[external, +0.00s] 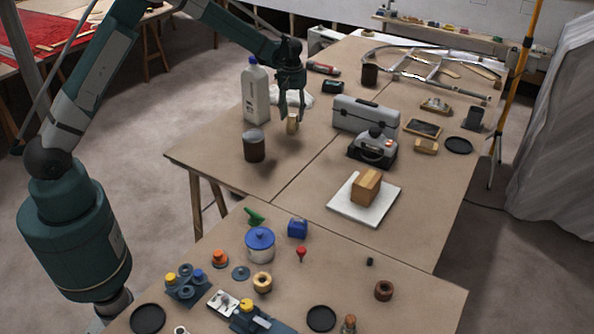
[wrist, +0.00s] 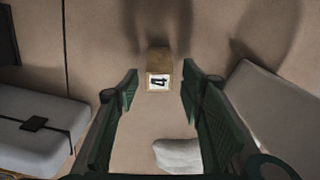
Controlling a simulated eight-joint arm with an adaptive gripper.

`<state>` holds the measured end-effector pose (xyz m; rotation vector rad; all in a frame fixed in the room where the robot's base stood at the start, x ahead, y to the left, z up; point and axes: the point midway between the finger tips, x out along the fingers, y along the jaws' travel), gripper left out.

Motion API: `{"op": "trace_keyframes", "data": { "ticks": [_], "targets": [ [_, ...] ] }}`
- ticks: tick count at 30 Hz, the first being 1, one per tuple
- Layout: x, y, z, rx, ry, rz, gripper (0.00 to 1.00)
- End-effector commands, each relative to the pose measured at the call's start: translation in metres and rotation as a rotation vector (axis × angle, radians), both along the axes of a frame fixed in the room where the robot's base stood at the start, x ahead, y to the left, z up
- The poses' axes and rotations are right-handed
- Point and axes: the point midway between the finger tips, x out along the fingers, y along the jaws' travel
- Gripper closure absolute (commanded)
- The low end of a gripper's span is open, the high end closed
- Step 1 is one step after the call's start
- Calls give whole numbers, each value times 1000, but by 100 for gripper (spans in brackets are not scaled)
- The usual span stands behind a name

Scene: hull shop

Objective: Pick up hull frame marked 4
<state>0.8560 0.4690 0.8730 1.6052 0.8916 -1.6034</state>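The hull frame marked 4 is a small wooden block (wrist: 158,72) with a white label bearing a black 4. In the wrist view it stands on the brown table top, centred between my fingers and seemingly beyond their tips. In the external view the block (external: 292,124) shows just below my gripper (external: 292,110), on the far table. My gripper points down and is open, with clear space on both sides of the block. The exact height gap between fingertips and block is hard to tell.
A white bottle (external: 255,95) stands left of my gripper, with a dark cup (external: 254,149) in front. A grey toolbox (external: 365,115) is to the right; it fills the wrist view's left edge (wrist: 35,140). A white cloth-like item (wrist: 178,156) lies near the fingers.

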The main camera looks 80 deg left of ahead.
Motion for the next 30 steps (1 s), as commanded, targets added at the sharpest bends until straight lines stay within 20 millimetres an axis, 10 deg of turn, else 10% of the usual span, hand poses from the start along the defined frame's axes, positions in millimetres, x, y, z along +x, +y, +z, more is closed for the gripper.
{"op": "trace_keyframes", "data": {
  "ticks": [30],
  "targets": [
    [0, -2, -53, 0, 0, 0, 61]
  ]
}}
